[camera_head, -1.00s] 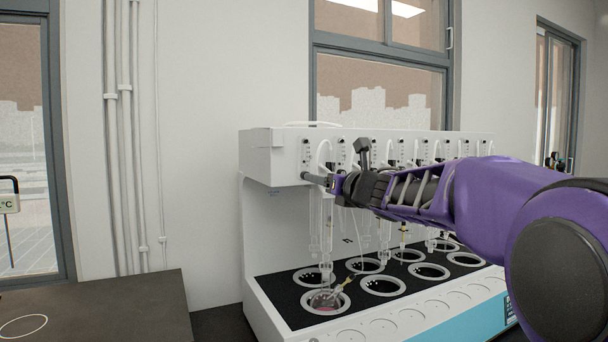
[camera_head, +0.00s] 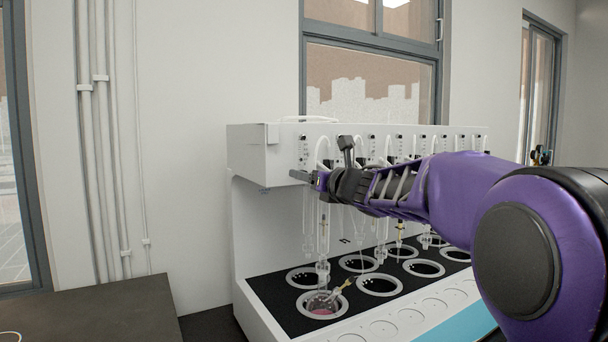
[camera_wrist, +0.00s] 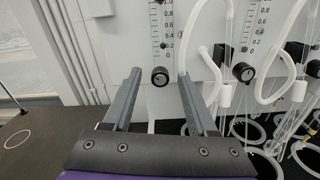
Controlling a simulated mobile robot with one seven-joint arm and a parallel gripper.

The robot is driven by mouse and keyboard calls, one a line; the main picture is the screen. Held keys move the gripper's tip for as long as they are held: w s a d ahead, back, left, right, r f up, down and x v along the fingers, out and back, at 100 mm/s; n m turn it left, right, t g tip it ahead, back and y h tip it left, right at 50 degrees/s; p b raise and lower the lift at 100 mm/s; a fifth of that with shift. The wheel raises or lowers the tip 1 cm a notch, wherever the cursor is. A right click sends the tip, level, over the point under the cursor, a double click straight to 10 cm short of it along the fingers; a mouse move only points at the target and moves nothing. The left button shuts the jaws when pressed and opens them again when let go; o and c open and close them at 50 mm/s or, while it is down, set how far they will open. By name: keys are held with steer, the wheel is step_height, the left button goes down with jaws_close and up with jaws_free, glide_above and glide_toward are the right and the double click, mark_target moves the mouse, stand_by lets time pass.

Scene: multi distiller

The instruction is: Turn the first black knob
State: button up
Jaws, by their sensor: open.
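The first black knob (camera_wrist: 160,76) is a round knob below a scale on the white front of the distiller (camera_head: 250,150). In the wrist view it lies ahead of my gripper (camera_wrist: 158,78), between the two fingertips in the picture. My gripper is open with nothing between its fingers. I cannot tell whether the fingertips reach the knob's depth. A second black knob (camera_wrist: 243,72) is to the right, outside the right finger. In the head view my gripper (camera_head: 305,178) is at the distiller's upper left front and hides the first knob.
White looped tubes (camera_wrist: 212,70) hang close to the right finger. Below, a flask with pink liquid (camera_head: 322,308) sits in a ring of the black heating deck (camera_head: 270,290). A dark table (camera_head: 100,312) is at the left. Room left of the distiller is free.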

stand_by(0.3)
jaws_close()
steer(key=shift+m, duration=0.4)
steer(key=m+p, duration=0.1)
steer(key=m, duration=0.9)
steer(key=shift+d, duration=0.1)
stand_by(0.5)
jaws_free()
